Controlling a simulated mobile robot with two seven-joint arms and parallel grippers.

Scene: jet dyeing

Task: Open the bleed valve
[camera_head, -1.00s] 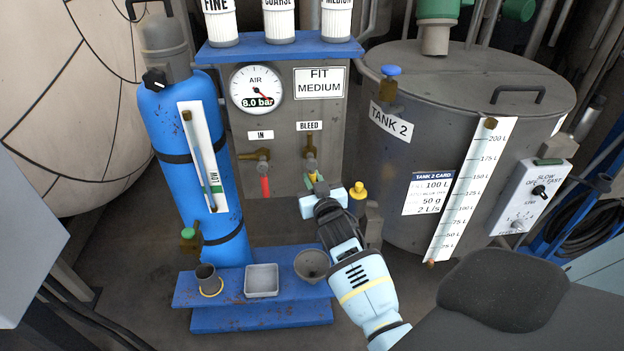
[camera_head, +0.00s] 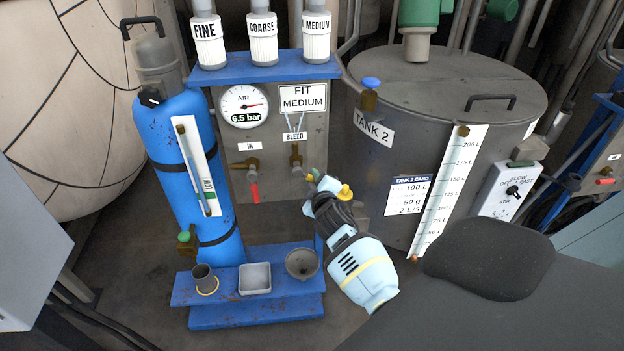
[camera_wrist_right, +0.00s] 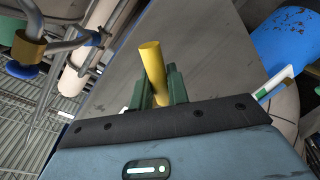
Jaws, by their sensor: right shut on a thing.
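The bleed valve (camera_head: 295,158) is a brass fitting under the BLEED label on the grey panel. My right gripper (camera_head: 314,177) is just below and to the right of it, shut on its yellow handle. In the right wrist view the yellow handle (camera_wrist_right: 152,72) stands between the two green fingers (camera_wrist_right: 158,92). In the head view the gripper mostly hides the handle, so its exact angle is hard to tell. The air gauge (camera_head: 244,105) reads 6.5 bar. Pale streaks show just above the BLEED label. My left gripper is out of view.
The IN valve (camera_head: 247,164) with a red handle is left of the bleed valve. A blue cylinder (camera_head: 170,130) stands further left. Tank 2 (camera_head: 445,110) is at the right. A blue stand (camera_head: 215,318) with small containers is below.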

